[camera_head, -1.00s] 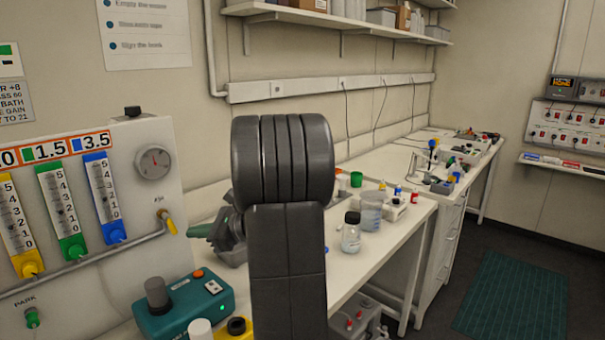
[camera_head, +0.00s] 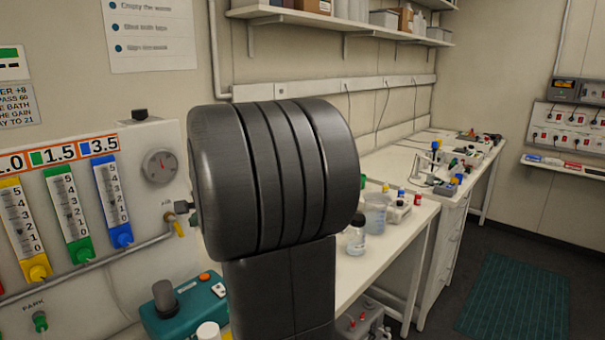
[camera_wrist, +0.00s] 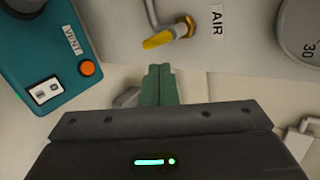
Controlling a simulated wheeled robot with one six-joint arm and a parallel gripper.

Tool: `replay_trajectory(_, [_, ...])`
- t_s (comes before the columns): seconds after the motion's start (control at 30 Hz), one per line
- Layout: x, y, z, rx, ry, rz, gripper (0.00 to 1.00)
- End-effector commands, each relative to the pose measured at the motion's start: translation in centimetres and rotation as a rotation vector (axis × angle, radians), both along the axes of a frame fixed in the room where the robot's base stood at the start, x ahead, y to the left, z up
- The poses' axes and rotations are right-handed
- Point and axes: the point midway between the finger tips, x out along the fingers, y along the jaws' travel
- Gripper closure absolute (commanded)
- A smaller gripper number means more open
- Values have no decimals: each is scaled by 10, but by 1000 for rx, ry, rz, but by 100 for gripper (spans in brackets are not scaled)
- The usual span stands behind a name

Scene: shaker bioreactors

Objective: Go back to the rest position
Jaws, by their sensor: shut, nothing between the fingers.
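My gripper (camera_wrist: 158,72) shows in the wrist view with its two green fingers together and nothing between them. It points toward the wall panel, just below the yellow-handled AIR valve (camera_wrist: 164,37) and apart from it as far as I can tell. In the head view my thick dark arm fills the middle and hides the gripper's fingers.
The gauge panel (camera_head: 146,228) with coloured flow tubes stands at left. A teal VENT box (camera_head: 184,306) sits on the bench below it; it also shows in the wrist view (camera_wrist: 45,50). A bottle (camera_head: 356,238) and beaker (camera_head: 376,212) stand right of my arm.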

Motion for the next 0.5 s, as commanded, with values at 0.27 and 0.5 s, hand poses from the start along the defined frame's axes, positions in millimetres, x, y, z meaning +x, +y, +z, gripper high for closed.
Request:
replay_trajectory(0.27, [-8, -12, 35, -76, -156, 20, 100])
replay_trajectory(0.5, [-22, -28, 49, -76, -151, 20, 100])
